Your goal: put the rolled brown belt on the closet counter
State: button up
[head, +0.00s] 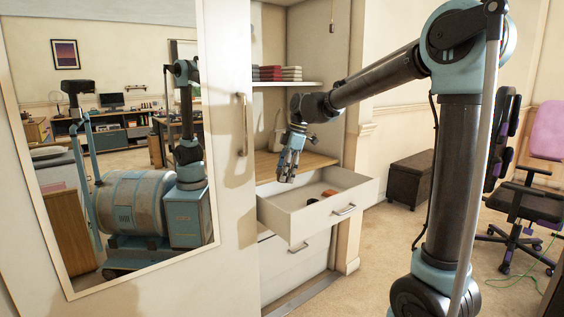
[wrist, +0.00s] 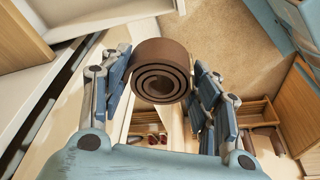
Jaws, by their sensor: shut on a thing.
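A rolled brown belt (wrist: 161,70) shows in the wrist view, its spiral end facing the camera. My gripper (wrist: 165,78) is shut on it, with blue finger pads on both sides. In the head view my gripper (head: 287,172) points down above the open drawer, near the front edge of the closet counter. The belt cannot be made out there. The closet counter (head: 266,164) is a wooden surface just behind and above the drawer, partly hidden by my gripper.
The white drawer (head: 336,209) is pulled out below the counter, with small red and dark items inside. A shelf (head: 290,84) with folded cloths is above. A mirrored closet door (head: 228,100) stands open at left. A pale object (head: 279,125) stands at the counter's back.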

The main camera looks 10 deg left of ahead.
aim_at(301, 162)
jog(key=i, duration=1.8)
jog(key=u, duration=0.1)
